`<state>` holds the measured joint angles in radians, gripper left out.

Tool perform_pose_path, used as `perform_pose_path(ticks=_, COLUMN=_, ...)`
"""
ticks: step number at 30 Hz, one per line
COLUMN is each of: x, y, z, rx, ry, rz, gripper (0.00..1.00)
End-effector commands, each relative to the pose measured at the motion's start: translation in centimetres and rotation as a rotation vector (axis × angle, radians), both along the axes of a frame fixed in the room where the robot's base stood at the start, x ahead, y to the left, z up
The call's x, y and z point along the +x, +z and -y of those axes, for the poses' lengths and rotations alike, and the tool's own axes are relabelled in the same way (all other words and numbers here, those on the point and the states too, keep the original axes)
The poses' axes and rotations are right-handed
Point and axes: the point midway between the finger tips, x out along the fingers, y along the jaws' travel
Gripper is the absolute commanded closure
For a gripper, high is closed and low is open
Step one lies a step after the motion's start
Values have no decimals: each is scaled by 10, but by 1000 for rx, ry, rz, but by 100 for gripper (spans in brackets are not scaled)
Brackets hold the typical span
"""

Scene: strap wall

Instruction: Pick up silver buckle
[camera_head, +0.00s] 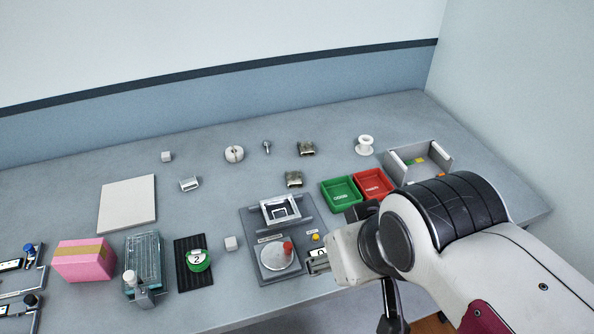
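A small silver frame-shaped piece (189,184), which looks like the silver buckle, lies flat on the grey table (220,205) left of centre. A larger silver square frame (281,209) sits on the dark grey fixture plate (255,225) at centre. I cannot tell for certain which one is the buckle. My gripper (317,263) is at the right edge of the fixture plate, apart from the small frame and to its lower right. Its fingers are small and partly hidden, so its opening does not show clearly.
A green bin (341,194) and a red bin (373,185) stand right of the fixture, near a grey tray (446,153). Two metallic blocks (306,148) (294,179) and a white spool (364,145) lie behind. A red-knobbed disc (277,257) is beside my gripper.

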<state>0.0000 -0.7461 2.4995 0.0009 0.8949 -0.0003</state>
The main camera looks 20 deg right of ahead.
Motion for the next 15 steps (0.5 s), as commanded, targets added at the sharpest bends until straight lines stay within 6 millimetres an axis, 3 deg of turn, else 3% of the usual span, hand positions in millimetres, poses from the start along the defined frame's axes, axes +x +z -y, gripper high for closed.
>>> perform_pose_path(ticks=8, x=28, y=-2, z=-3, rx=12, ry=1, rz=24, gripper=49)
perform_pose_path(ticks=15, x=77, y=-8, z=-6, rx=30, ry=-5, rz=72, gripper=49)
